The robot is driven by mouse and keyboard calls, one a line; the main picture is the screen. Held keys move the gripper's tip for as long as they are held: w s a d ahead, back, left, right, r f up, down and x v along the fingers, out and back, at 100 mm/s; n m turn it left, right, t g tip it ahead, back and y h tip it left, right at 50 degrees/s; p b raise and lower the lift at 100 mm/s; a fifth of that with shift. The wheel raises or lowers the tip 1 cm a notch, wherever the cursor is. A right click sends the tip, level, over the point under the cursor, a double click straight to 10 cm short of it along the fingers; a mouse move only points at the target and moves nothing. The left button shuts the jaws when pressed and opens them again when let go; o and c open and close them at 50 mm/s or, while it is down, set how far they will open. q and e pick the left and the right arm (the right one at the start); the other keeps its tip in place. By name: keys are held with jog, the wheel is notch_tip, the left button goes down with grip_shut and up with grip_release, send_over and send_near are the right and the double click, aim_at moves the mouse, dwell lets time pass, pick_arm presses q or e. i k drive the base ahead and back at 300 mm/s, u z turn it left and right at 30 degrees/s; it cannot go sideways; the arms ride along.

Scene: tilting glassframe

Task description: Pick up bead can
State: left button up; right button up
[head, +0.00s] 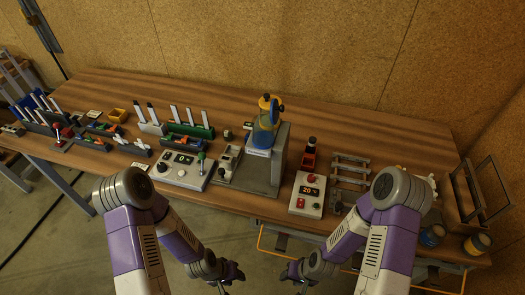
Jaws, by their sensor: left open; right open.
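Two small round cans stand at the right end of the table. One is yellowish with a dark top (477,244), at the front right corner; the other is blue (432,236), left of it and partly behind my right arm. I cannot tell which one is the bead can. My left gripper (228,283) is open and empty at the bottom middle, in front of the table edge. My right gripper (298,279) is open and empty to the right of it, well left of both cans.
A dark tilting frame (465,192) stands behind the cans. A blue and yellow machine (265,128) rises mid-table. A control box (306,195) and a rack (351,171) lie right of it. Controls and holders fill the left. The back strip of table (350,122) is clear.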

aim_at(435, 234)
jog(key=u, duration=1.35)
jog(key=k, duration=1.85)
jog(key=z, duration=1.8)
jog(key=i, duration=0.35)
jog(key=z, duration=0.05)
